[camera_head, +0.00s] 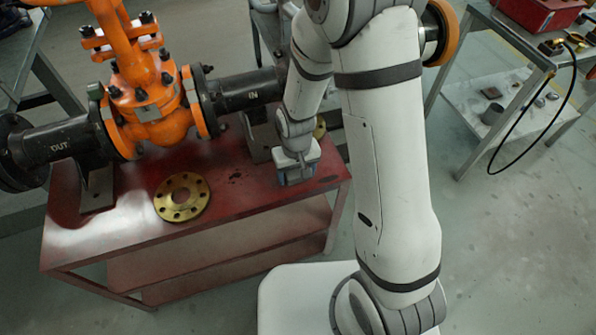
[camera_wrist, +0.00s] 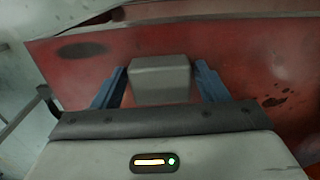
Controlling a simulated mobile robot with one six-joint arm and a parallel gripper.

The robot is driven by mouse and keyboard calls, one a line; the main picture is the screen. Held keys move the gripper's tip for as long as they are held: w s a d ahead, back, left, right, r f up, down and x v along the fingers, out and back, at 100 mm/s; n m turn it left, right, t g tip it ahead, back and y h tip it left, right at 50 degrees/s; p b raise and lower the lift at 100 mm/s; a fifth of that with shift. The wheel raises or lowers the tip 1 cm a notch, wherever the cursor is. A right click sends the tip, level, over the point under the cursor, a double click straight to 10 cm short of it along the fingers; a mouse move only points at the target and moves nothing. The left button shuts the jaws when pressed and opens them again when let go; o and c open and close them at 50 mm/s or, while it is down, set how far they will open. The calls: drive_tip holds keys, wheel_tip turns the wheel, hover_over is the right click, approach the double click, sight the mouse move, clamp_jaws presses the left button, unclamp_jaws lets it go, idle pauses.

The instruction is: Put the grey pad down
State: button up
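The grey pad (camera_wrist: 160,78) is a small block with rounded edges, in the middle of the wrist view. My gripper (camera_wrist: 160,72) has a blue finger on each side of it, and the fingertips close in on its sides. It looks held between the tips. In the head view my gripper (camera_head: 297,178) points down at the right end of the red table (camera_head: 235,205). The pad can hardly be made out there among the fingers. I cannot tell whether the pad touches the tabletop.
An orange gate valve (camera_head: 150,95) with black pipes stands on the table to the left. A brass flange (camera_head: 182,197) lies on the tabletop, left of my gripper. Bare red surface lies between them. A grey side bench (camera_head: 510,85) stands at the right.

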sight(297, 173)
drive_tip(key=shift+o, duration=0.8)
drive_tip(key=shift+r, duration=0.25)
wheel_tip(297, 173, up, 12)
drive_tip(key=p, duration=0.2)
drive_tip(key=s+d+r+m+t, duration=0.2)
drive_tip(key=s+d+r+m, duration=0.1)
drive_tip(key=s+d+r, duration=0.8)
wheel_tip(297, 173, up, 3)
drive_tip(key=shift+s+d+f, duration=0.1)
drive_tip(key=shift+s+d, duration=0.1)
drive_tip(key=shift+d, duration=0.55)
